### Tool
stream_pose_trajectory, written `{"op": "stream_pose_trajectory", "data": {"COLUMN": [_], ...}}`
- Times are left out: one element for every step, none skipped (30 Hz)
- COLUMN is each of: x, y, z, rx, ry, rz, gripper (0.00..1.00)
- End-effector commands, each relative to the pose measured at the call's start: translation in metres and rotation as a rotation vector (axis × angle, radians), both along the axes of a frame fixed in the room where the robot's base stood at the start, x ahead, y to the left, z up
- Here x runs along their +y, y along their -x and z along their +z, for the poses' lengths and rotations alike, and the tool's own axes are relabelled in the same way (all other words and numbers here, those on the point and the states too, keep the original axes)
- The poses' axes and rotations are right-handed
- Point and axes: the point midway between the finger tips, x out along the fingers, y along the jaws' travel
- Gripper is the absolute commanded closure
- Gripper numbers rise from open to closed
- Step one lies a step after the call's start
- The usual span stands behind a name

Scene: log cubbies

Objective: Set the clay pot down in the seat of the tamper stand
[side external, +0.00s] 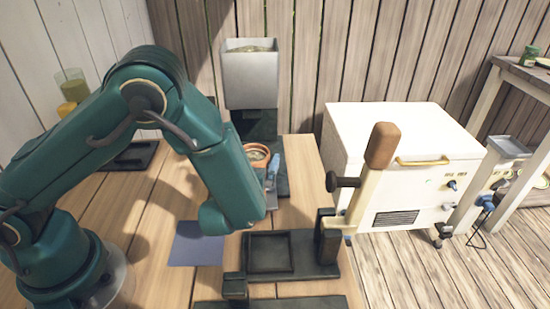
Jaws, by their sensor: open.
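The clay pot (257,152) is reddish-brown with dark filling. It stands upright under the grey hopper, partly hidden by my arm. My gripper (266,165) is mostly hidden behind my wrist; a pale blue piece at the pot's right side looks like one of its fingers. The jaws are open; whether they touch the pot cannot be told. The tamper stand (300,262) is dark, nearer the camera, with a square, rimmed, empty seat (268,253). Its lever (362,195) with a brown wooden handle rises at the right.
The grey hopper (250,75) stands behind the pot. A blue-grey mat (195,247) lies left of the stand. A white chest (400,150) stands right of the table. Yellowish jars (70,85) stand at the back left. Bare wood shows at the table's front left.

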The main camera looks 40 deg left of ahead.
Motion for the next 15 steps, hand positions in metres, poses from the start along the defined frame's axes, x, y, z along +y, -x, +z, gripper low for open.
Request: {"op": "stream_pose_trajectory", "data": {"x": [0.0000, -0.0001, -0.0002, -0.0001, -0.0002, -0.0002, -0.0002, -0.0002, -0.0002, -0.0002, -0.0002, -0.0002, -0.0002, -0.0002, -0.0002], "y": [0.0000, 0.0000, 0.0001, 0.0002, 0.0001, 0.0002, 0.0002, 0.0002, 0.0003, 0.0003, 0.0003, 0.0002, 0.0002, 0.0002, 0.0002], "z": [0.0000, 0.0000, 0.0001, 0.0001, 0.0001, 0.0001, 0.0001, 0.0001, 0.0001, 0.0001, 0.0001, 0.0005, 0.0005, 0.0005, 0.0005], "rx": [0.000, 0.000, 0.000, 0.000, 0.000, 0.000, 0.000, 0.000, 0.000, 0.000, 0.000, -0.001, -0.001, -0.002, -0.002], "ry": [0.000, 0.000, 0.000, 0.000, 0.000, 0.000, 0.000, 0.000, 0.000, 0.000, 0.000, -0.001, -0.001, -0.001, -0.001], "rz": [0.000, 0.000, 0.000, 0.000, 0.000, 0.000, 0.000, 0.000, 0.000, 0.000, 0.000, 0.000, 0.000, 0.000, 0.000], "gripper": [0.00, 0.00, 0.00, 0.04, 0.15, 0.31, 0.42, 0.54, 0.69, 0.80, 0.91, 0.91, 0.91, 0.91, 0.91]}}
